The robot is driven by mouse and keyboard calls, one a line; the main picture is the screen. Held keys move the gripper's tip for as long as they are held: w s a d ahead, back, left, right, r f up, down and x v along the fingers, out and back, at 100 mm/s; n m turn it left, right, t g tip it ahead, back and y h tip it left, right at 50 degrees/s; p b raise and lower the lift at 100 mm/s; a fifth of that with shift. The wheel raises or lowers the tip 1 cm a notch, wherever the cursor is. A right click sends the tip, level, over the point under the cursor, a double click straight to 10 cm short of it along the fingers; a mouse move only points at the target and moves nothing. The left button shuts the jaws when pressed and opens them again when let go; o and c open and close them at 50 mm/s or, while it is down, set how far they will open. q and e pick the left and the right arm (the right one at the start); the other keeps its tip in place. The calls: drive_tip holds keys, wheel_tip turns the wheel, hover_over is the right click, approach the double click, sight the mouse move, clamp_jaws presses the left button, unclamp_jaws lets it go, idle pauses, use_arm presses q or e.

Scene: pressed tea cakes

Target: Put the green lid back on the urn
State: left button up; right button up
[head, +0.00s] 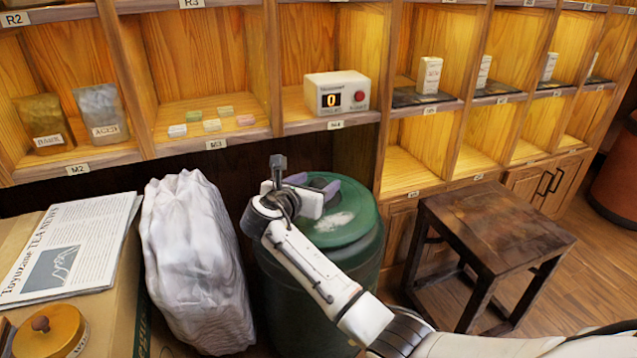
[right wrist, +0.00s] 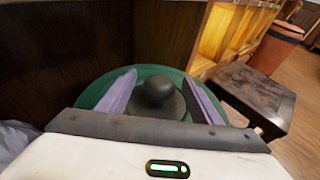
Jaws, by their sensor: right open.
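The dark green urn (head: 300,305) stands on the floor below the shelves. The green lid (head: 345,228), with a pale patch on top, lies over its mouth and looks level; I cannot tell whether it is fully seated. In the right wrist view the lid (right wrist: 92,98) has a dark round knob (right wrist: 157,90) at its middle. My right gripper (head: 317,186) is over the lid, open, with one finger on each side of the knob and gaps showing between. Its arm hides part of the lid and urn. My left gripper is not in view.
A white wrapped bundle (head: 195,265) stands close left of the urn. A dark wooden stool (head: 490,225) is to the right. Shelves (head: 205,145) rise behind, with a small device with a red button (head: 337,93). A newspaper (head: 70,245) lies on the left table.

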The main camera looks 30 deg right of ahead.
use_arm(q)
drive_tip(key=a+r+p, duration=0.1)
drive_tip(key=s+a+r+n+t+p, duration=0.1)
drive_tip(key=p, duration=0.1)
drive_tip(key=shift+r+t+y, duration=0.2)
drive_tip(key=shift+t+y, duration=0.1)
use_arm(e)
drive_tip(key=v, duration=1)
drive_tip(key=shift+s+a+r, duration=0.15)
drive_tip(key=shift+a+r, duration=0.05)
